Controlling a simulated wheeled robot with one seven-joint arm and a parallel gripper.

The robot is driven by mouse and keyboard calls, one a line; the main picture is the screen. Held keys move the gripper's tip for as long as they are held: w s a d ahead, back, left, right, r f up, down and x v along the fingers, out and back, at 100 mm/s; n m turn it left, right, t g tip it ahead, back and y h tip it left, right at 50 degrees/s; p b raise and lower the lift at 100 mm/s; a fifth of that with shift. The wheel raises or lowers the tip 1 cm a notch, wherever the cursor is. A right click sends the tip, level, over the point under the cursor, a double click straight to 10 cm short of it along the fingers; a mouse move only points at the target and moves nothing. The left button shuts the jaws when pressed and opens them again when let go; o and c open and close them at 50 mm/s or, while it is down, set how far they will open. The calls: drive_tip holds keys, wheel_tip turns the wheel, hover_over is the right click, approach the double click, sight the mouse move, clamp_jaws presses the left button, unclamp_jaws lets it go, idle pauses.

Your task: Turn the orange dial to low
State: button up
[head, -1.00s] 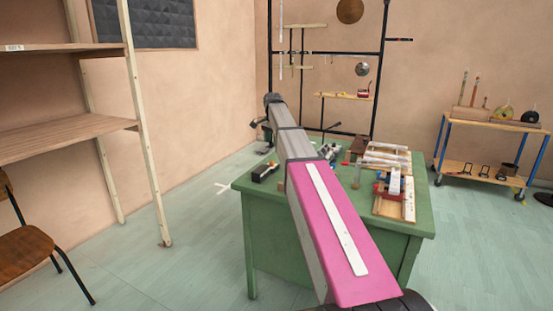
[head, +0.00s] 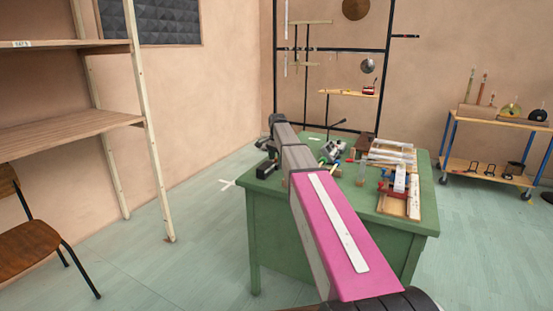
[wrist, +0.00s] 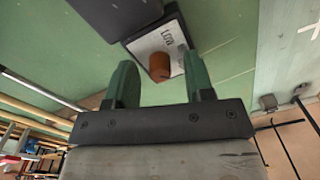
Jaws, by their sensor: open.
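The orange dial (wrist: 159,67) is a short knob on a white plate (wrist: 150,45) lettered LOW, on a dark box. The rest of the lettering is hidden or too blurred to read. In the wrist view the dial shows between and slightly beyond the two green fingers of my gripper (wrist: 160,74), which are apart and not clamped on it. In the head view the dark box (head: 266,169) sits at the left end of the green table (head: 330,222), with my gripper (head: 266,147) just above it. The dial's pointing direction is unclear.
Wooden frames with clear tubes (head: 392,152) and a red-fitted board (head: 400,192) lie on the table's right half. A wooden shelf unit (head: 60,130) and a chair (head: 28,240) stand left. A black rack stands behind; a blue cart (head: 490,150) stands right.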

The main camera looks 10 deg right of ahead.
drive_tip(key=shift+c, duration=0.3)
clamp_jaws()
drive_tip(key=n, duration=0.4)
drive_tip(key=shift+n, duration=0.3)
drive_tip(key=n, duration=0.4)
drive_tip(key=shift+n, duration=0.3)
drive_tip(key=n, duration=0.4)
drive_tip(key=shift+n, duration=2.4)
